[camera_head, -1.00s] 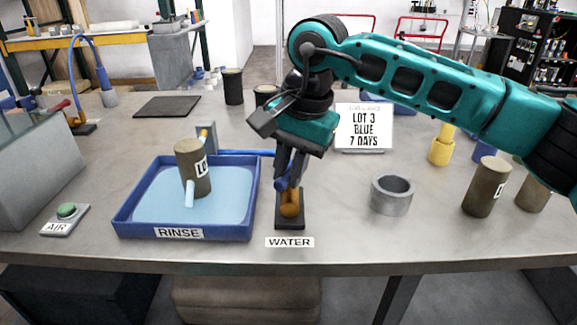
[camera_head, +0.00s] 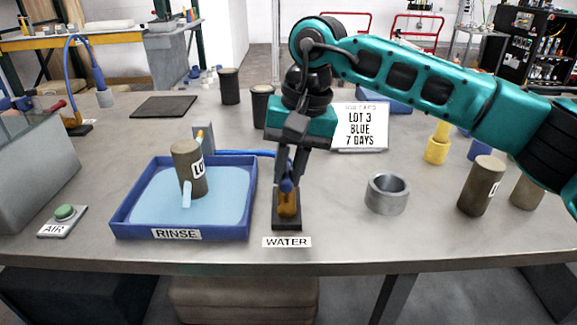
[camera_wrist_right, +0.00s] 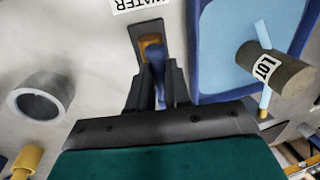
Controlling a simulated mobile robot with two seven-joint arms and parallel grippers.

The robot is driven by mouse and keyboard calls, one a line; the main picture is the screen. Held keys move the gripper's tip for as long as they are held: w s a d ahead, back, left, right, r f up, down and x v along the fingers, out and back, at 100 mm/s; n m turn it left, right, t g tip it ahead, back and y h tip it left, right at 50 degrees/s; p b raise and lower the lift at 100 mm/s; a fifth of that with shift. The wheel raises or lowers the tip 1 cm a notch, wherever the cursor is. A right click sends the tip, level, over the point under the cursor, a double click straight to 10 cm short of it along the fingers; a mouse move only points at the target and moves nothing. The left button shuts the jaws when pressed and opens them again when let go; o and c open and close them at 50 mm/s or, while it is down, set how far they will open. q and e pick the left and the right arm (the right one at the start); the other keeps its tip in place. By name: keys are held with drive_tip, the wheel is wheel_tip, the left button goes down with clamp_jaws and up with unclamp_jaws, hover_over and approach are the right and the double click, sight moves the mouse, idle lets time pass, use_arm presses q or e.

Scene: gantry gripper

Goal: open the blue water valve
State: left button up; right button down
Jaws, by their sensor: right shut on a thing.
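The water valve has a brass body (camera_head: 288,205) on a dark base plate behind the WATER label (camera_head: 287,242). Its blue handle (camera_head: 287,185) sits at the top of the body, and in the right wrist view the handle (camera_wrist_right: 157,72) runs from the brass part in between my fingers. My right gripper (camera_head: 291,172) points down over the valve and is shut on the blue handle. The fingers hide part of the handle. My left gripper is not in view.
Left of the valve is a blue RINSE tray (camera_head: 120,226) with light blue liquid, a spout and a brown LOT cylinder (camera_head: 189,167). A grey ring (camera_head: 387,194) stands to the right. A lot sign (camera_head: 360,127) stands behind. Brown cylinders (camera_head: 482,186) stand farther right.

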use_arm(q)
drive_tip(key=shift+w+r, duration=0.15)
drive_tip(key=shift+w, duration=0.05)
use_arm(e)
drive_tip(key=shift+r, duration=0.1)
drive_tip(key=c, duration=1.1)
unclamp_jaws()
use_arm(q)
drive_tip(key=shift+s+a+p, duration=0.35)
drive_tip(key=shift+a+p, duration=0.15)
drive_tip(key=shift+p, duration=0.25)
use_arm(e)
wheel_tip(320, 180, up, 13)
drive_tip(key=d, duration=0.2)
drive_tip(key=shift+d+f, duration=0.2)
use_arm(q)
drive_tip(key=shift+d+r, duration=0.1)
